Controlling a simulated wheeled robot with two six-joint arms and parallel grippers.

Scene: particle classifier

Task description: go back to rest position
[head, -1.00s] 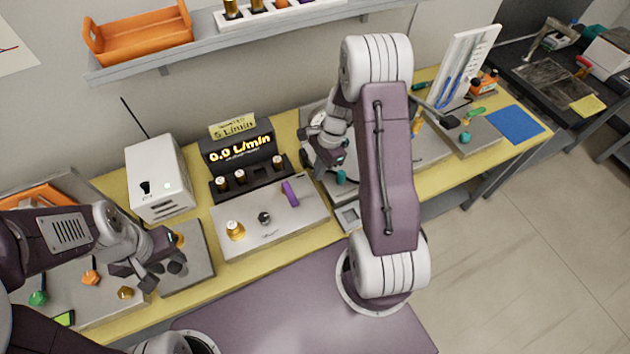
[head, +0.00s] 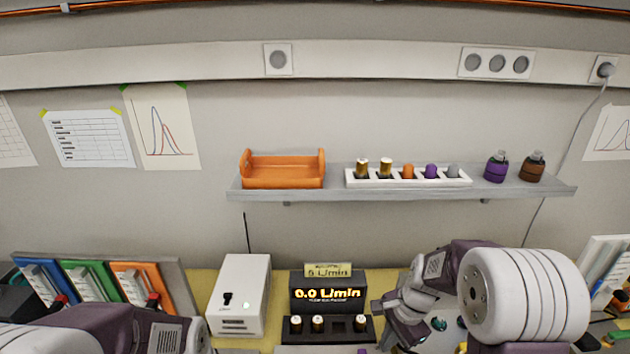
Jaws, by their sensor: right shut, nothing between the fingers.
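My right arm comes in at the lower right. Its gripper (head: 392,322) points down and left, just right of the flow display, shut and empty. My left arm shows only as links along the bottom left edge; its gripper is out of view. The black flow display (head: 327,294) reads 0.0 L/min and stands at the back of the yellow bench (head: 280,285). Several white-capped vials sit in the dark rack (head: 322,330) in front of it.
A white box (head: 239,296) with an antenna stands left of the display. A wall shelf (head: 330,192) holds an orange tray (head: 284,171), a white rack (head: 407,182) and bottles (head: 495,168). Blue, green and orange panels stand left.

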